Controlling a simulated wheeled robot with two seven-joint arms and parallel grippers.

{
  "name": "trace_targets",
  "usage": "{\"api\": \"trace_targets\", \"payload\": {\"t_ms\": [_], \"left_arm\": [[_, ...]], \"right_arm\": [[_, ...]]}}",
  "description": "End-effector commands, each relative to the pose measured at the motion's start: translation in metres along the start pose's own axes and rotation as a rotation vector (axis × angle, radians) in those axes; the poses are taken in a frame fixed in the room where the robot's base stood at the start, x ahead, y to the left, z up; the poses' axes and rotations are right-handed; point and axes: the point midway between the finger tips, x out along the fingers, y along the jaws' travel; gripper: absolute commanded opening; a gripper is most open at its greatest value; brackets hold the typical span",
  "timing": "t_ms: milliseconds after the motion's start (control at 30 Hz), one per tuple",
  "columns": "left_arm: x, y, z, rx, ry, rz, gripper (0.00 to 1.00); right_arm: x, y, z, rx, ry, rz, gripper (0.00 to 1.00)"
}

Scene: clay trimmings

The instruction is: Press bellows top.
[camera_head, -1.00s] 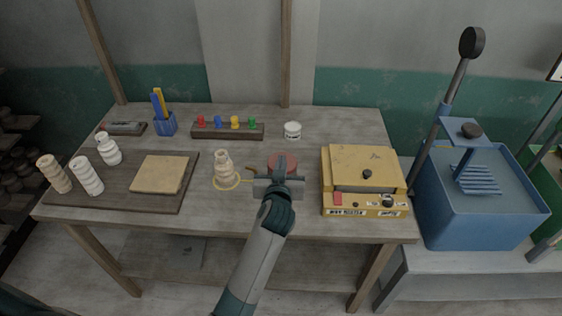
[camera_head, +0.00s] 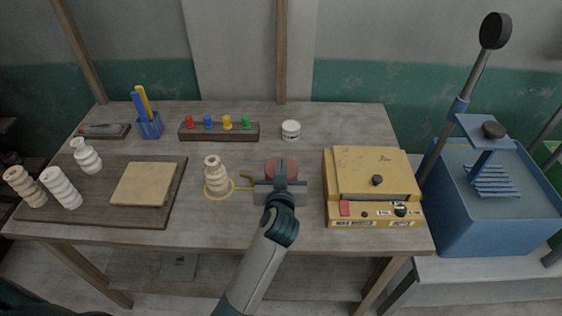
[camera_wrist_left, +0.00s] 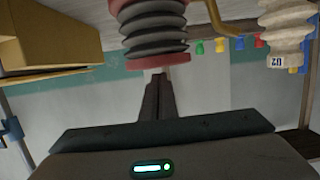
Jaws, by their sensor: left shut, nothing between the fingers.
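The bellows (camera_head: 282,168) stands on the table, its round red top showing behind my left gripper (camera_head: 281,181) in the head view. In the left wrist view, which is upside down, the bellows (camera_wrist_left: 152,28) shows dark grey ribs between dull red parts. My left gripper (camera_wrist_left: 157,76) is shut and empty, with its fingers pointing down at the bellows' red top plate. The tips are at or very near the plate; I cannot tell if they touch. My right gripper is not in view.
A pale ribbed vase (camera_head: 216,175) stands left of the bellows inside a yellow ring. A yellow box (camera_head: 372,172) with knobs stands to the right. A peg rack (camera_head: 218,133) and white jar (camera_head: 291,130) are behind. A board (camera_head: 98,205) lies at left.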

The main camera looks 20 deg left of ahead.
Motion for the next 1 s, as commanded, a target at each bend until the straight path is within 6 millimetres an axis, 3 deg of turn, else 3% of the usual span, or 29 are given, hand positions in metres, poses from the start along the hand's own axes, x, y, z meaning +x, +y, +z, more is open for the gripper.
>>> {"api": "trace_targets", "payload": {"t_ms": [567, 1000], "left_arm": [[-0.002, 0.000, 0.009, -0.001, 0.001, -0.001, 0.00], [0.009, 0.000, 0.052, -0.001, -0.002, -0.001, 0.00]], "right_arm": [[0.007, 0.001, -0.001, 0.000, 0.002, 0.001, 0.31], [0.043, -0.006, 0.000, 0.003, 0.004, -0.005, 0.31]]}}
